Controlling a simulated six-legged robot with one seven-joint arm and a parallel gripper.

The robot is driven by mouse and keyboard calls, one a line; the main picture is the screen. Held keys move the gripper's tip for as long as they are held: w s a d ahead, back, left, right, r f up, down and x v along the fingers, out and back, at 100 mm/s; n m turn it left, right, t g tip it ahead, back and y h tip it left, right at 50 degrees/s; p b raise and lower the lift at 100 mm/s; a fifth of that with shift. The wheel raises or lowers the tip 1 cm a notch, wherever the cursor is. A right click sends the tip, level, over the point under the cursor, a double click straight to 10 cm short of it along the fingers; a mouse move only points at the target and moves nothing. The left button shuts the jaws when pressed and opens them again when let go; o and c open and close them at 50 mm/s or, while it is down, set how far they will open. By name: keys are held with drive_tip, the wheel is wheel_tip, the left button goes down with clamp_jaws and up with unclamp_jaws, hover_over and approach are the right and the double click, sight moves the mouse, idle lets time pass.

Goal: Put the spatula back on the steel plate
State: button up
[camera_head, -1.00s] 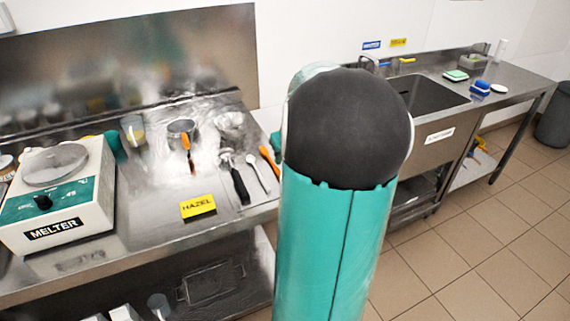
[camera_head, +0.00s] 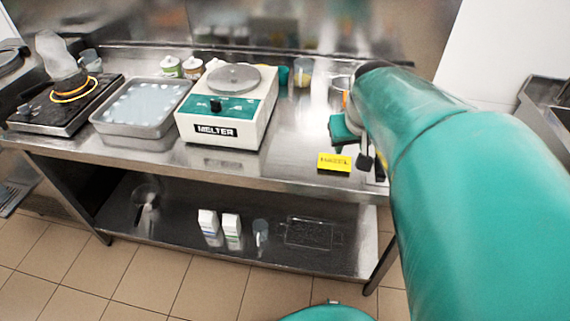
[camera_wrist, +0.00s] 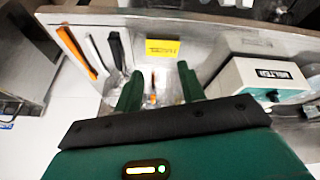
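In the wrist view my gripper (camera_wrist: 158,88) has its two green fingers apart with a gap between them. A small orange-handled utensil (camera_wrist: 153,82) shows in that gap, not visibly clamped. Another orange-handled utensil (camera_wrist: 83,52) lies at the left, beside a white one (camera_wrist: 94,52) and a black-handled one (camera_wrist: 117,48). I cannot tell which of these is the spatula. In the head view my gripper (camera_head: 346,128) is low over the right part of the steel worktop (camera_head: 300,150), and my arm hides most utensils. No separate steel plate can be made out with certainty.
The white melter (camera_head: 228,105) stands left of my gripper, and a yellow label (camera_head: 334,162) lies in front. A shallow metal tray (camera_head: 142,128) and a black hotplate (camera_head: 65,105) are further left. Boxes (camera_head: 219,224) stand on the lower shelf. Worktop between melter and label is clear.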

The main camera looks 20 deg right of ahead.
drive_tip(key=s+a+n+y, duration=0.1)
drive_tip(key=s+a, duration=0.3)
drive_tip(key=a, duration=0.4)
drive_tip(key=s+a+n+t+y, duration=0.1)
drive_tip(key=s+a, duration=0.3)
drive_tip(key=a, duration=0.3)
drive_tip(key=shift+s+a+r+n, duration=0.3)
drive_tip(key=shift+s+a, duration=0.05)
drive_tip(key=shift+s, duration=0.05)
